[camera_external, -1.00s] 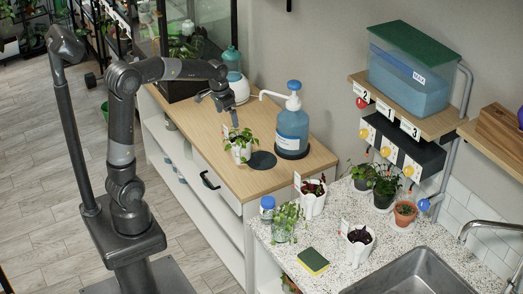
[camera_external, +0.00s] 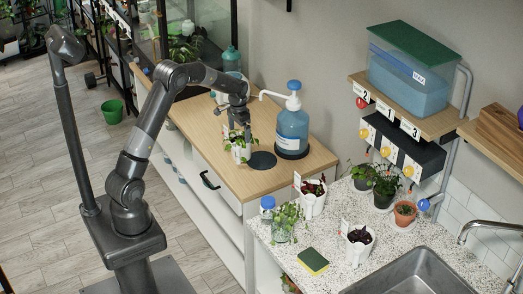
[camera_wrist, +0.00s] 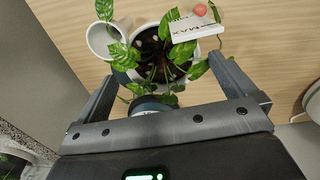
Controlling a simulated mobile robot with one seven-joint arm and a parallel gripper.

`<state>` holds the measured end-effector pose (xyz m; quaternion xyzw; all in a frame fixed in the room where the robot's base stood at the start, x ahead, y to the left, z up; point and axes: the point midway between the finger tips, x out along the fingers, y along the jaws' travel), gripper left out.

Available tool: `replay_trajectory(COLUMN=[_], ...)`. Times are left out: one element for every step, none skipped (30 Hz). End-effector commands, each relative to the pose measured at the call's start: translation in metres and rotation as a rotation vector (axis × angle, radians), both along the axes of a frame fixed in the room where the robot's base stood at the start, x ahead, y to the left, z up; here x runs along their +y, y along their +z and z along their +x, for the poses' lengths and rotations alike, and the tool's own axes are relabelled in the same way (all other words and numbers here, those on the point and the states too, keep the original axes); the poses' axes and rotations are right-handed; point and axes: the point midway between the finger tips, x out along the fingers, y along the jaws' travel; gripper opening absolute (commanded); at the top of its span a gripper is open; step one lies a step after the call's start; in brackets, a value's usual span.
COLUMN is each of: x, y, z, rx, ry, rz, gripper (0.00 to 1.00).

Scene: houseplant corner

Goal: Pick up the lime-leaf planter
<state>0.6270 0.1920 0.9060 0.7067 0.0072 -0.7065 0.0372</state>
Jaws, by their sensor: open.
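The lime-leaf planter (camera_external: 241,155), a white pot with green leaves, stands on the wooden cabinet top (camera_external: 222,181). In the wrist view its dark soil and variegated green leaves show from above, with a white tag. A white cup-like form (camera_wrist: 104,41) adjoins or stands beside the pot at left; I cannot tell which. My gripper (camera_external: 240,132) is open, pointing down above the planter. In the wrist view its fingers (camera_wrist: 168,72) lie on either side of the plant's near part, with leaves between them. My gripper hides part of the foliage in the external view.
A blue pump bottle (camera_external: 292,130) stands right of the planter, its spout reaching toward my arm. The cabinet's front corner is bare. Other potted plants stand on the speckled counter (camera_external: 336,214).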

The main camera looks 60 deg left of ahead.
Motion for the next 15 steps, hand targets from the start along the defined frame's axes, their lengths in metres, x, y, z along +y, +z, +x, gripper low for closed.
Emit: replay_trajectory(x=[-0.001,-0.001,-0.001,-0.001,-0.001,-0.001,-0.001,-0.001,-0.001,-0.001,-0.001,-0.001,-0.001,-0.001,-0.001], y=[-0.007,-0.010,-0.013,-0.015,-0.017,-0.018,-0.020,-0.022,-0.025,-0.029,-0.032,-0.038,-0.043,-0.048,-0.055], z=[0.000,0.000,0.000,0.000,0.000,0.000,0.000,0.000,0.000,0.000,-0.001,-0.001,-0.001,-0.001,-0.001], rx=[0.002,0.001,0.000,0.000,0.000,0.000,0.000,0.001,0.001,0.001,0.001,0.002,0.003,0.002,0.003], ry=[0.000,0.000,0.000,-0.001,-0.001,-0.001,-0.001,-0.001,0.000,0.000,0.000,0.000,0.000,0.000,-0.001], rz=[-0.001,0.000,0.000,0.000,0.000,0.000,0.000,0.000,0.000,0.000,0.000,-0.001,-0.001,-0.001,-0.001], gripper=[1.00,1.00,1.00,1.00,1.00,1.00,1.00,1.00,1.00,1.00,1.00,1.00,1.00,1.00,1.00])
